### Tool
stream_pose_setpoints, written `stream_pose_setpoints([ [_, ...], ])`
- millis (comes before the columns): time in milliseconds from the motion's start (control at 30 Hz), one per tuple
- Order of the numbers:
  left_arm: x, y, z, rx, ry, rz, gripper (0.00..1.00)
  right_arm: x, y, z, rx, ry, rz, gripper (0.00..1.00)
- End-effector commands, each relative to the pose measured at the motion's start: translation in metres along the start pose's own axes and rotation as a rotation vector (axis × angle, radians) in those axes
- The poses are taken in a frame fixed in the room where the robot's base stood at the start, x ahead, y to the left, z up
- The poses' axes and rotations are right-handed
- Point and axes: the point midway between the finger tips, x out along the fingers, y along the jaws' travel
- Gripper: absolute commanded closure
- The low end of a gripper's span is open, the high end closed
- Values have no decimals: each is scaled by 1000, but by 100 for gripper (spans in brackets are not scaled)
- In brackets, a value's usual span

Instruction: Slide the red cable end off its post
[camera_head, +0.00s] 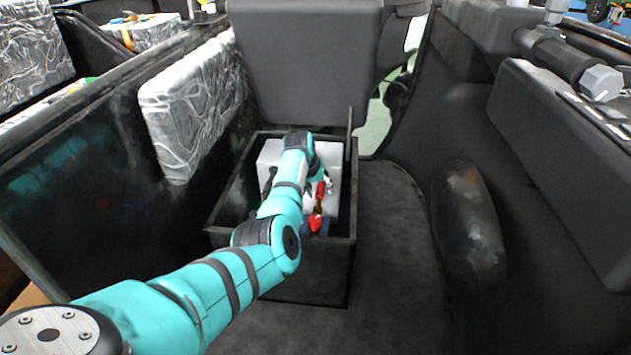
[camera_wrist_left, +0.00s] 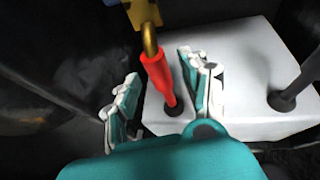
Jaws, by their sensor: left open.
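The red cable end (camera_wrist_left: 157,77) shows in the left wrist view as a red sleeve with a brass-coloured end at its top. Its lower end meets a dark round post base on the white battery box (camera_wrist_left: 240,60). In the head view the red cable end (camera_head: 318,205) is at the right side of the box. My left gripper (camera_wrist_left: 160,88) is open, with one finger on each side of the red sleeve. Contact between the fingers and the sleeve cannot be told. My left arm hides part of the box in the head view. My right gripper is not in view.
The white box sits in an open black bin (camera_head: 282,272) with raised walls. A dark post or cable (camera_wrist_left: 300,82) rises from the box at the right in the wrist view. A grey seat back (camera_head: 305,60) stands behind the bin. Dark floor (camera_head: 390,230) lies clear to the right.

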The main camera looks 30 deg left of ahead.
Motion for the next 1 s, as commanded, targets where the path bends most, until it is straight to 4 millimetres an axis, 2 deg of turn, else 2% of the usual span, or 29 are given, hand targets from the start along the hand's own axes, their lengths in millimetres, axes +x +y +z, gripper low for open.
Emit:
stream_pose_setpoints([
  [167,-19,0,0,0,4,0,54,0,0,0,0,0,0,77],
  [500,-87,1,-1,1,6,1,54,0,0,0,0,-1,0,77],
  [600,-102,1,-1,1,4,2,54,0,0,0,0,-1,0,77],
  [767,-115,1,-1,2,4,2,54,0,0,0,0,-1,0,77],
  [1000,-117,1,-1,2,2,2,54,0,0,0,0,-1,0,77],
])
